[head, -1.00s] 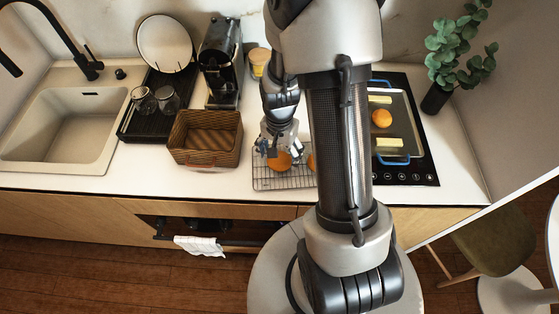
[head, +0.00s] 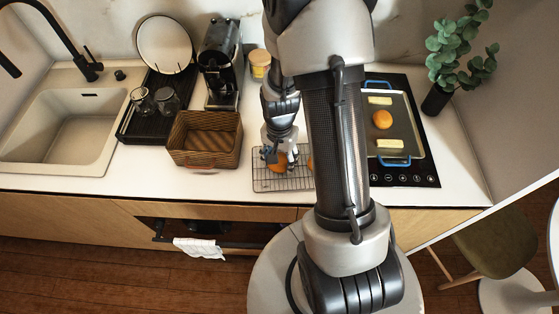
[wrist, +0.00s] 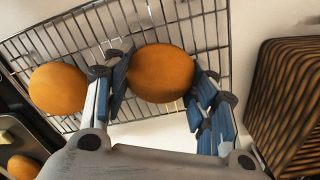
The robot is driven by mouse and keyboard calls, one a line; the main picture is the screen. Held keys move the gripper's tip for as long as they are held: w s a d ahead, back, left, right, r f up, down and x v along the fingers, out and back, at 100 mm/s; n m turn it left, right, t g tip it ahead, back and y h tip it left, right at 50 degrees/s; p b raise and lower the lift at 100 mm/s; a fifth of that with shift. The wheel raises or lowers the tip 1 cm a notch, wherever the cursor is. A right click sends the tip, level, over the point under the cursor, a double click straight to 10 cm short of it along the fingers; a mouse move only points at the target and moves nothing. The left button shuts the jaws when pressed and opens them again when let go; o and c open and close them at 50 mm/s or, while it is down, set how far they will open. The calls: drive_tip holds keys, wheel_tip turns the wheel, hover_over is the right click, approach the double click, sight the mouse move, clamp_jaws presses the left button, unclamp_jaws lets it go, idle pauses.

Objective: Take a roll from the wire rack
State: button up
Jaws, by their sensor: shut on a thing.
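The wire rack (head: 263,183) lies on the white counter in front of my arm. My gripper (head: 279,157) is over the rack and shut on an orange-brown roll (wrist: 160,73), with one blue-padded finger on each side of it. In the head view this roll (head: 277,167) is partly hidden by the gripper. A second roll (wrist: 58,88) lies on the rack (wrist: 200,32) to the left of the gripper in the wrist view. In the head view it is mostly hidden behind my arm. I cannot tell whether the held roll is clear of the wires.
An empty wicker basket (head: 205,158) stands left of the rack; it also shows at the right of the wrist view (wrist: 290,105). A tray (head: 416,133) on the hob holds a roll (head: 382,119) and two pale yellow blocks. A coffee machine and yellow jar (head: 260,64) stand behind.

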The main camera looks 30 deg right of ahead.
drive_tip(key=shift+c, duration=0.9)
drive_tip(key=shift+r, duration=0.1)
